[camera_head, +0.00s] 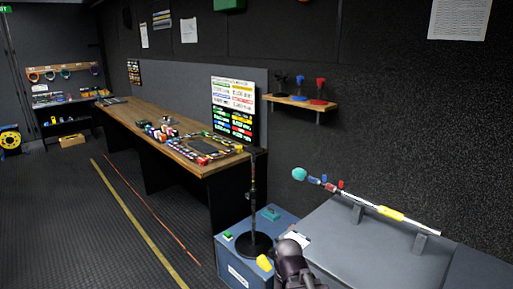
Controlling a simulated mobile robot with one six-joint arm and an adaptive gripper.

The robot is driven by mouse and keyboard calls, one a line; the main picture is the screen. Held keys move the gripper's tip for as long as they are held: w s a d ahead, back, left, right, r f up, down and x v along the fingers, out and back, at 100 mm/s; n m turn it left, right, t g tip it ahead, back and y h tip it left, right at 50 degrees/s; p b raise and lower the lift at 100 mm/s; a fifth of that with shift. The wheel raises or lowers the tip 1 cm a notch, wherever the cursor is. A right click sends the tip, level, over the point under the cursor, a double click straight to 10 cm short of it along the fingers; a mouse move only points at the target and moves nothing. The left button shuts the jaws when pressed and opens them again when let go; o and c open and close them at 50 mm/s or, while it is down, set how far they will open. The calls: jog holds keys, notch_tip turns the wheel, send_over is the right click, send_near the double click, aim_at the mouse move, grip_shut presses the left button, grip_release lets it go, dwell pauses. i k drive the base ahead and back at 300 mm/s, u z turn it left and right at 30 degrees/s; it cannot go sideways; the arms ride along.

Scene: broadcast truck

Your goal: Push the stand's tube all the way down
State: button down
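A black stand (253,205) stands upright on a blue-grey case (235,268), on a round dark base (254,245). Its thin tube (254,172) rises from a thicker, collar-like part at mid-height. The top of the tube reaches about the level of the wooden desk's near end. A dark rounded part at the bottom centre looks like the end of my arm, with my gripper (290,248), just right of the stand's base in the picture. I see no contact with the stand. The fingers cannot be made out.
A yellow item (264,262), a teal item (271,213) and a green item (227,235) lie around the base. A grey case (350,252) at right carries a pole (365,203) on brackets. A long wooden desk (140,115) stands behind. The floor at left is open.

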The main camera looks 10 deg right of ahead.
aim_at(254, 151)
jog(key=u, duration=0.05)
jog(key=i, duration=1)
jog(key=z, duration=0.05)
